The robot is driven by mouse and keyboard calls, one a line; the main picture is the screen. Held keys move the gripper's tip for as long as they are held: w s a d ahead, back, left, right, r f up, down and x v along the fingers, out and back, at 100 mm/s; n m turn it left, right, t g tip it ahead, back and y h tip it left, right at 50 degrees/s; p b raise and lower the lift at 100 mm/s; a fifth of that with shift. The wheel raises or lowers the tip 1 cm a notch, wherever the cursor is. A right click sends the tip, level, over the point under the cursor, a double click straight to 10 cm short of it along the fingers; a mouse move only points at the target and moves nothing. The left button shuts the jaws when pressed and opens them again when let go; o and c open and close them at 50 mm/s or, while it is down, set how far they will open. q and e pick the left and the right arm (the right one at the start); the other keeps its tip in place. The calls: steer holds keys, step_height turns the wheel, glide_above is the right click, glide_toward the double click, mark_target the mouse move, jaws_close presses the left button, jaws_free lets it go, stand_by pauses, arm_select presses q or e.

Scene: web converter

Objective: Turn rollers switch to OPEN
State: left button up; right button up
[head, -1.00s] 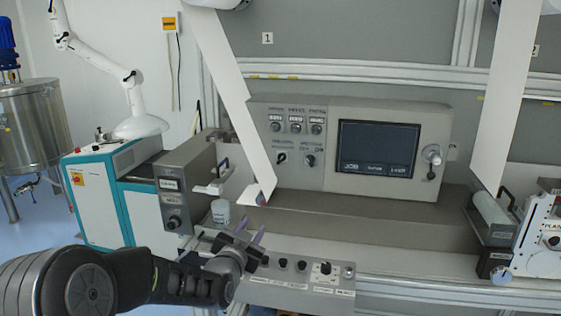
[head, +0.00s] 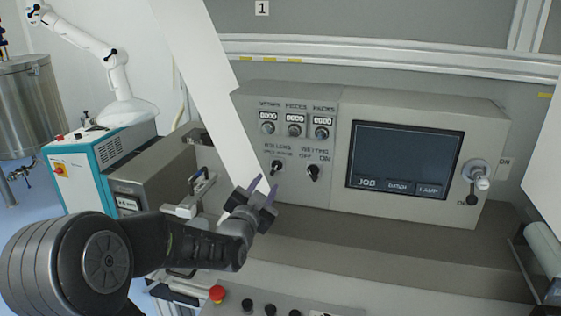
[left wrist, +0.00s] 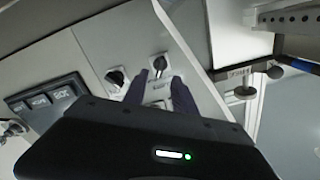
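The rollers switch (head: 276,167) is a small black knob on the grey control panel (head: 243,125), below the left counter. Its label lies just above it; the exact knob setting is too small to read. My left gripper (head: 266,187) is open and empty, just below and in front of the switch. In the left wrist view the gripper (left wrist: 159,82) has its two fingers apart, and the rollers switch (left wrist: 158,63) shows beyond the gap between them. I see no contact. My right gripper is not in view.
A similar knob (head: 312,172) sits close on the right, then the screen (head: 404,158) and a lever switch (head: 476,177). A white web sheet (head: 195,75) slants down on the panel's left. A red button (head: 217,293) is below.

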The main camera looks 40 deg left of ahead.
mark_target(274, 170)
arm_select(q)
steer(key=shift+r, duration=0.15)
steer(key=shift+s, duration=0.1)
steer(key=p+x, duration=0.3)
steer(key=x, duration=0.5)
steer(key=shift+s, duration=0.1)
steer(key=shift+c, duration=0.3)
jaws_close()
